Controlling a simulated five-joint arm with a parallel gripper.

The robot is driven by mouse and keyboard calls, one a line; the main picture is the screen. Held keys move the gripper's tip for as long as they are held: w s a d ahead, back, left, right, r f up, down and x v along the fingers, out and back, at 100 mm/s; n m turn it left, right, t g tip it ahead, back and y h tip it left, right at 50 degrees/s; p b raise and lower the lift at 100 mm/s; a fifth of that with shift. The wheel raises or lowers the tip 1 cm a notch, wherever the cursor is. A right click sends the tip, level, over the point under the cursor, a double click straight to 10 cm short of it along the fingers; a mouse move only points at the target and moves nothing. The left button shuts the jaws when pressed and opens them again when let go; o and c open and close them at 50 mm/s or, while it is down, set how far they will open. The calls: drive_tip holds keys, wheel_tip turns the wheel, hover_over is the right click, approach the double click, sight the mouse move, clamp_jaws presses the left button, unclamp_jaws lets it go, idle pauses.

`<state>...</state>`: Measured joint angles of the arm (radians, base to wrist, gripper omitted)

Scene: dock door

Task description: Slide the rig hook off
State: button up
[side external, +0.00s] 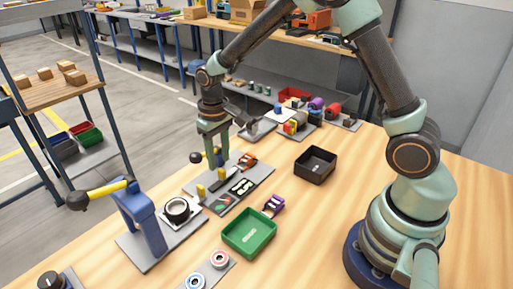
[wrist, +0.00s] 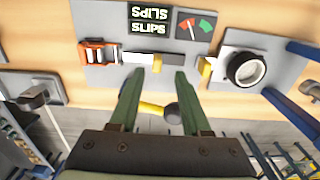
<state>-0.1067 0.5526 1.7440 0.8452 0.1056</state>
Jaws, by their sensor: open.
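A grey panel (side external: 210,208) on the table carries a slide track with a white part (wrist: 140,58) and a dark part (wrist: 172,60). An orange-red buckle-like piece (wrist: 97,53) sits left of the track. I cannot tell for certain which part is the rig hook. My gripper (wrist: 159,74) is open and empty, its fingertips appearing just short of the track in the wrist view. It also hangs over the panel's far side in the side view (side external: 214,150).
A SLIPS display (wrist: 150,20) and red-green gauge (wrist: 194,26) are on the panel. A yellow lever with a dark knob (wrist: 172,111) shows beyond the fingers. A round dial (side external: 177,210), blue post (side external: 143,222), green tray (side external: 249,233) and black bin (side external: 316,165) stand nearby.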

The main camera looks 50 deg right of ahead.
sight(220, 171)
wheel_tip(220, 171, up, 8)
drive_tip(key=shift+r, duration=0.15)
idle(0.4)
drive_tip(key=s+d+r+t, duration=0.2)
drive_tip(key=s+r, duration=0.2)
drive_tip(key=s, duration=0.3)
drive_tip(key=s+d+r+t, duration=0.2)
drive_tip(key=s+r, duration=0.3)
drive_tip(key=s, duration=0.3)
drive_tip(key=shift+d+t, duration=0.35)
drive_tip(key=shift+t, duration=0.45)
